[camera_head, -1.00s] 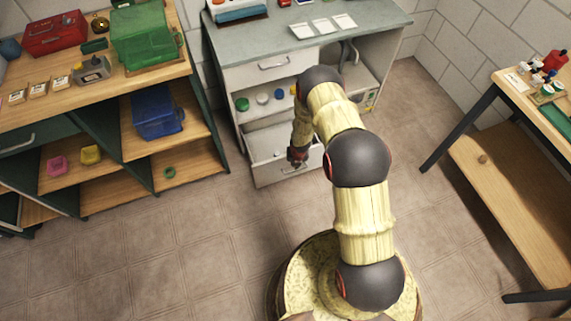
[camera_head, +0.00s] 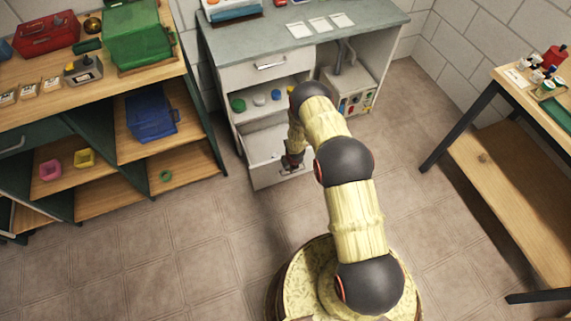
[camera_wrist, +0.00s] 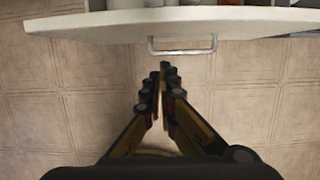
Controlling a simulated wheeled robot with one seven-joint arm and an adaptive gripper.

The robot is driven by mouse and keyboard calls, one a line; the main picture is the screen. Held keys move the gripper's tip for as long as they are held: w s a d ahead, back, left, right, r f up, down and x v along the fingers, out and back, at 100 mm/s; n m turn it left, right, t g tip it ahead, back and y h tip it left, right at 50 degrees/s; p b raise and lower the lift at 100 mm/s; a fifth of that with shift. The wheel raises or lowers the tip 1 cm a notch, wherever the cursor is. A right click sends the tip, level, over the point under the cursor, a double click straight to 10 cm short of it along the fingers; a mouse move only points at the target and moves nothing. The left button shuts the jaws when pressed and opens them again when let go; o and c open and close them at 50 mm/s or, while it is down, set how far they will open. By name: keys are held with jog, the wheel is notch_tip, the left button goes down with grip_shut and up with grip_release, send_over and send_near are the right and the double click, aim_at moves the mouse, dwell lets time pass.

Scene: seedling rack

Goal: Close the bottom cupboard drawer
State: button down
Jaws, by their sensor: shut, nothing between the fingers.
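The bottom drawer (camera_head: 264,178) of the grey-topped white cupboard (camera_head: 241,76) stands pulled out, its inside partly visible from above. In the wrist view the top edge and front of a white drawer (camera_wrist: 90,27) cross the top of the picture, with a pale bar handle (camera_wrist: 183,50) on the front. My gripper (camera_wrist: 164,70) is shut and empty, its fingertips close to the handle; I cannot tell whether they touch it. In the head view my gripper (camera_head: 291,164) is at the right part of the drawer front, and my arm hides the drawer's right end.
The cupboard's upper drawer (camera_head: 266,71) looks shut, above a shelf with small coloured containers (camera_head: 259,100). A wooden shelf unit (camera_head: 165,148) stands at left and a wooden bench (camera_head: 500,175) at right. The tiled floor between them is clear.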

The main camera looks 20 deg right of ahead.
jog(key=shift+w+f, duration=0.25)
jog(key=shift+w, duration=0.8)
jog(key=shift+w+f, duration=0.25)
jog(key=shift+w, duration=0.75)
jog(key=shift+w, duration=0.15)
